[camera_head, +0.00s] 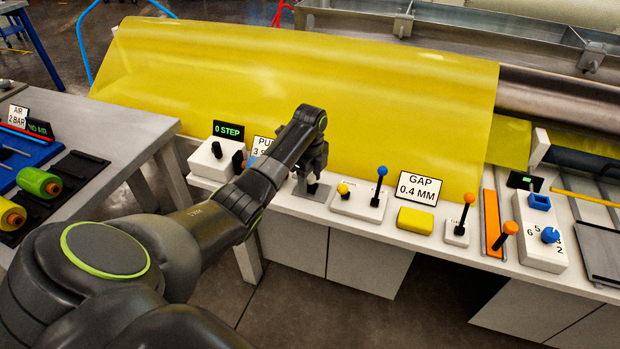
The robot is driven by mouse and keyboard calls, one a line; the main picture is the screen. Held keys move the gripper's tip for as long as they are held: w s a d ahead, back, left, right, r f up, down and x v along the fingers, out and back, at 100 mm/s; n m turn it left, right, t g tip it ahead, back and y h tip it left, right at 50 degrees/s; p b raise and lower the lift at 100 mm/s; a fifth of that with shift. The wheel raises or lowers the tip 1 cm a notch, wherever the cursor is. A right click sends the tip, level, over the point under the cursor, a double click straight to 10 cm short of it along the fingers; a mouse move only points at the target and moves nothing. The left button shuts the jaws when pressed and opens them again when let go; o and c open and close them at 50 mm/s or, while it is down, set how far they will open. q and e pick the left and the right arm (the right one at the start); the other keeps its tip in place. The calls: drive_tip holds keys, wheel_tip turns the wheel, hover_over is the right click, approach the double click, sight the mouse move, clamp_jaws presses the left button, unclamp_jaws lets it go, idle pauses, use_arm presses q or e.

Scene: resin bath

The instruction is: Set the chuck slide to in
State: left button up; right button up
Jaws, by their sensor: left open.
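No label reading "chuck" is legible, so I cannot tell which control is the chuck slide. A long orange strip (491,222) with an orange-knobbed lever (505,235) beside it stands at the right of the white bench. My right gripper is not in view.
A yellow sheet (300,85) rises behind. Yellow and green rolls (38,182) lie at left.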

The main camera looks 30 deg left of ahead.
use_arm(q)
clamp_jaws()
drive_tip(key=a, duration=0.1)
drive_tip(key=s+a+p, duration=0.1)
drive_tip(key=a, duration=0.1)
drive_tip(key=shift+a+r, duration=0.15)
drive_tip(key=shift+a, duration=0.3)
unclamp_jaws()
drive_tip(key=shift+f, duration=0.2)
